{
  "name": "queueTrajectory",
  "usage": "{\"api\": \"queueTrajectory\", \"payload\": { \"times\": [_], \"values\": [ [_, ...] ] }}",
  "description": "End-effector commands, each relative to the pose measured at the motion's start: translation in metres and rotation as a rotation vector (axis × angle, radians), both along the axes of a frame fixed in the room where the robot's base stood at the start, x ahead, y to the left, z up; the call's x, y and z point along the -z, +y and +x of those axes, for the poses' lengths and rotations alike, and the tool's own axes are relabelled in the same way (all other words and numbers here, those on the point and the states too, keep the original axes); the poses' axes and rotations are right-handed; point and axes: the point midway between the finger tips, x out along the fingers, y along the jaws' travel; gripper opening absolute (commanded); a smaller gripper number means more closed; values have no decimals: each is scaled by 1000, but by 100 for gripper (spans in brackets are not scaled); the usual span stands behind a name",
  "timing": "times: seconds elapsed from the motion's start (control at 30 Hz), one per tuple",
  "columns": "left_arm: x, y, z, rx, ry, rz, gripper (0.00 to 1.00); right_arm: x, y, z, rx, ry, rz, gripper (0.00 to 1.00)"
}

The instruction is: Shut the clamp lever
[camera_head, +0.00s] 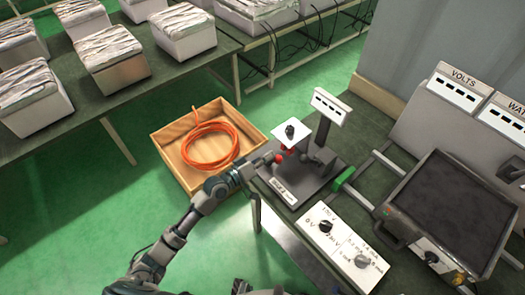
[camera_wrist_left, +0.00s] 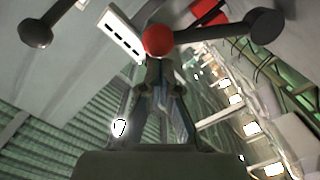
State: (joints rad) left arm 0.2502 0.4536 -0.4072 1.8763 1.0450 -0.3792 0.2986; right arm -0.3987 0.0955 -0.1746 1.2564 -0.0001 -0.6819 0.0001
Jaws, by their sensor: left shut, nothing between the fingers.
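The clamp device (camera_head: 318,182) stands on the green table with a dark base, a small white plate and a red part under the plate. My left gripper (camera_head: 265,161) is right at the red ball, coming from the left. In the left wrist view its fingers (camera_wrist_left: 160,78) are shut and empty, just below the ball. I cannot tell whether they touch it. My right gripper is out of view.
A white display (camera_head: 330,106) rises behind the clamp. A white switch box (camera_head: 342,247) lies in front, and a dark hot plate (camera_head: 450,215) stands right. A wooden box (camera_head: 170,157) with an orange cable (camera_head: 208,148) is left. Black balls (camera_wrist_left: 266,26) flank the red one.

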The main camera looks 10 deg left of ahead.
Motion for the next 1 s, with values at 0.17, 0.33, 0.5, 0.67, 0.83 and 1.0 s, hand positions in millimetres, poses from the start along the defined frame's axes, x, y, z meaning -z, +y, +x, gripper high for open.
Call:
{"api": "queueTrajectory", "payload": {
  "times": [0.17,0.33,0.5,0.67,0.83,1.0],
  "values": [
    [3,-8,-6,1,-56,73,0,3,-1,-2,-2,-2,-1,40],
    [6,-12,-9,0,-89,115,0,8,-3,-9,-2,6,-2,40],
    [8,-14,-11,1,-103,136,0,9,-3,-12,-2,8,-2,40],
    [9,-14,-11,1,-103,139,0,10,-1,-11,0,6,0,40],
    [10,-15,-11,3,-101,140,0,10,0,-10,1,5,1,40],
    [11,-15,-11,4,-99,140,0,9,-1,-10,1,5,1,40]
  ]
}}
